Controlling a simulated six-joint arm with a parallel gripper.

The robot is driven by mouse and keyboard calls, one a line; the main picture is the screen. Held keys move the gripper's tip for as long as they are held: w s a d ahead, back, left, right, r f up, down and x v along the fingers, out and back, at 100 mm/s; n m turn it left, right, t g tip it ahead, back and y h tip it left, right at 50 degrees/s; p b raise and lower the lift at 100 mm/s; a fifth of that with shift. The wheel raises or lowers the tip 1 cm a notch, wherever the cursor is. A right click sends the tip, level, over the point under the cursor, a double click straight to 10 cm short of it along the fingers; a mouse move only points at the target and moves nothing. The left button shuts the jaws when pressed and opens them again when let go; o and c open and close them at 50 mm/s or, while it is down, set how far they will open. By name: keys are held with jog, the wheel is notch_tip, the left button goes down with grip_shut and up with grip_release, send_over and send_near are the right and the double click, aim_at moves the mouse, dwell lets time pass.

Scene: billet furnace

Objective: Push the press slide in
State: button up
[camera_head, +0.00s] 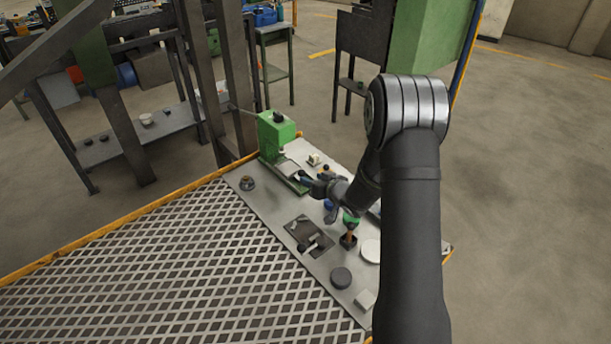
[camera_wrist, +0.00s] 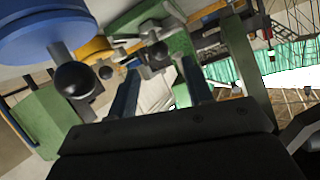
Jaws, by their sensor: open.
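The green press (camera_head: 276,133) stands at the back end of the grey bench plate. Its press slide (camera_head: 284,168) appears as a low grey-and-green part extending from the press towards my gripper. My gripper (camera_head: 306,181) is just in front of the slide's near end. I cannot tell whether it touches the slide. In the wrist view my gripper (camera_wrist: 163,82) has its two fingers apart, with nothing clearly held between them. A dark round knob (camera_wrist: 158,51) on a metal and green part shows beyond the fingers. My wrist hides part of the slide's near end in the head view.
A green-topped item (camera_head: 351,218) in a dark holder, a recessed dark tray (camera_head: 308,236), a dark disc (camera_head: 341,277) and a white disc (camera_head: 371,250) are on the plate. A round metal fitting (camera_head: 247,183) sits left of the slide. Grating (camera_head: 180,265) lies at left.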

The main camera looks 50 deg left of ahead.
aim_at(304, 174)
jog(key=x, duration=0.5)
jog(key=shift+a+f, duration=0.1)
jog(key=shift+a, duration=0.2)
